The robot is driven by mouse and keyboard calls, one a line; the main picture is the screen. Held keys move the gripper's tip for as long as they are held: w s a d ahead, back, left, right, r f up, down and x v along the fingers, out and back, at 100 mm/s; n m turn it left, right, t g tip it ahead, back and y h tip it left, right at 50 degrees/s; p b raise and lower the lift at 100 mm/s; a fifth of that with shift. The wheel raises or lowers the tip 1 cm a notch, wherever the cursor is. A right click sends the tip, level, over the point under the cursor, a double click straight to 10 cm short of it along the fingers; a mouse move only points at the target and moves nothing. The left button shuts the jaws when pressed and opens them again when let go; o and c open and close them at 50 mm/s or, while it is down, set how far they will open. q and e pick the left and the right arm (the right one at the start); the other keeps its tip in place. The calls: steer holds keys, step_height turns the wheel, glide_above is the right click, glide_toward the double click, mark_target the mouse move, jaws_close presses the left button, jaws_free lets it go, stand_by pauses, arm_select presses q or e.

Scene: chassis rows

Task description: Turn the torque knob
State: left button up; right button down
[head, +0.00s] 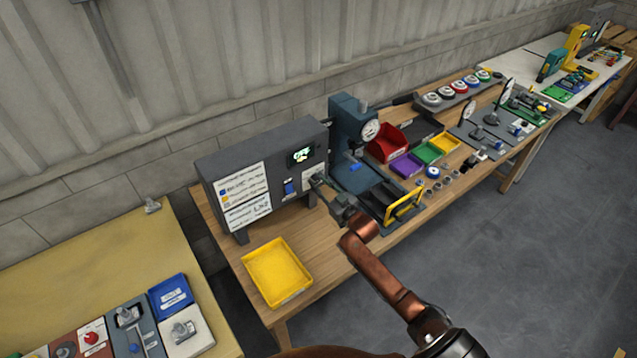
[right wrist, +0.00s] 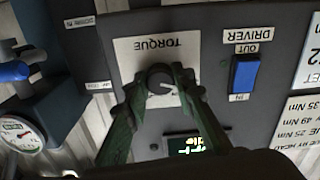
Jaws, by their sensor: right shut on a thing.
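The torque knob (right wrist: 160,80) is a dark round knob on a pale plate marked TORQUE (right wrist: 190,60), seen upside down in the right wrist view. It sits on the front of a dark grey driver box (head: 262,155). My right gripper (right wrist: 160,88) has its two green fingers shut on the knob, one at each side. In the head view my right gripper (head: 330,192) reaches the right end of the box front and hides most of the knob. The knob's exact setting is too small to read. My left gripper is not in view.
A blue switch (right wrist: 245,72) marked DRIVER and a lit display (right wrist: 190,146) are close to the knob. A blue press with a gauge (head: 352,125) stands right of the box. A yellow tray (head: 278,272) lies in front. A black fixture with a yellow handle (head: 403,207) is near my right arm.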

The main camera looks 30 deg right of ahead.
steer(key=shift+n, duration=0.4)
steer(key=c, duration=1.6)
jaws_free()
steer(key=s, duration=0.8)
steer(key=s+d, duration=0.1)
steer(key=s, duration=0.3)
